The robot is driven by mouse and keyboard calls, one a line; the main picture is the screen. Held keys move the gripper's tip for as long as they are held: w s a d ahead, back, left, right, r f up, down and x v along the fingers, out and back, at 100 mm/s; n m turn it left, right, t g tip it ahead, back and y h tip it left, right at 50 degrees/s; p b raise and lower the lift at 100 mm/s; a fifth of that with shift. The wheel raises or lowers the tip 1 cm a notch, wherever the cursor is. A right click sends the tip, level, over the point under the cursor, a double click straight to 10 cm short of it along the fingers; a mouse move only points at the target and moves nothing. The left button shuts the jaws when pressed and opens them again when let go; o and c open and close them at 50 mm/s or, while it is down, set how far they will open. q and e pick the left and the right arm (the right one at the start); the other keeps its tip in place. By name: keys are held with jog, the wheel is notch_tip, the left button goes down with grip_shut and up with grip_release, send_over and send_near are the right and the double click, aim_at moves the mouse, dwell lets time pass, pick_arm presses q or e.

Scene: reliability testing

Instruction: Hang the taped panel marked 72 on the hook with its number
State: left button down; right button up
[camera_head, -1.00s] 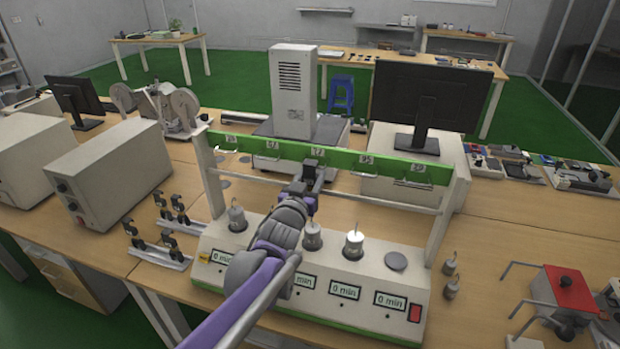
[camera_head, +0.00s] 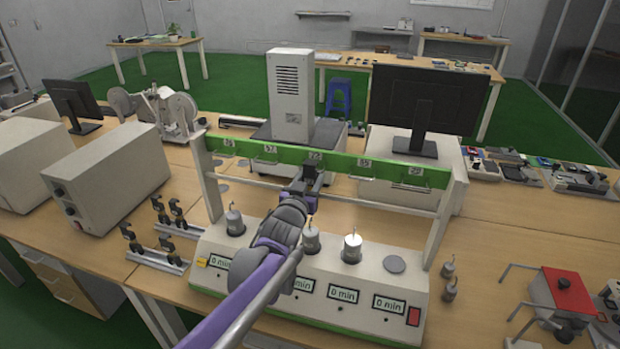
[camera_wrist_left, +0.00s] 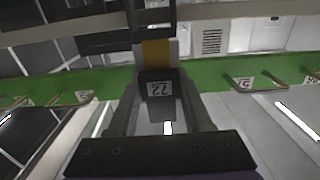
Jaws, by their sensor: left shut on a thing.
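My left gripper (camera_head: 312,173) reaches the middle of the green rail (camera_head: 345,164) in the head view and is shut on a small dark piece. In the left wrist view, a dark piece (camera_wrist_left: 159,79) marked 72 shows between my fingers, with a yellow strip (camera_wrist_left: 155,50) above it. I take it as the taped panel. A rail tag (camera_head: 315,155), apparently 72, sits just above the gripper. The hook there is hidden by the gripper, so I cannot tell whether the panel touches it. My right gripper is not in view.
Other numbered hooks flank the middle one, with a wire hanger (camera_head: 412,187) at the right. Rail posts (camera_head: 207,175) stand at both ends. Metal weights (camera_head: 352,247) stand on the timer base (camera_head: 230,258) below. A monitor (camera_head: 425,100) and grey tower (camera_head: 290,95) stand behind.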

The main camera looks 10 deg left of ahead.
pick_arm(q)
jog(key=shift+w+f, duration=0.1)
dwell(0.4)
jog(key=shift+f+b, duration=0.3)
jog(key=shift+f, duration=0.15)
jog(key=shift+f, duration=0.3)
dwell(0.3)
jog(key=shift+c, duration=1.2)
grip_release()
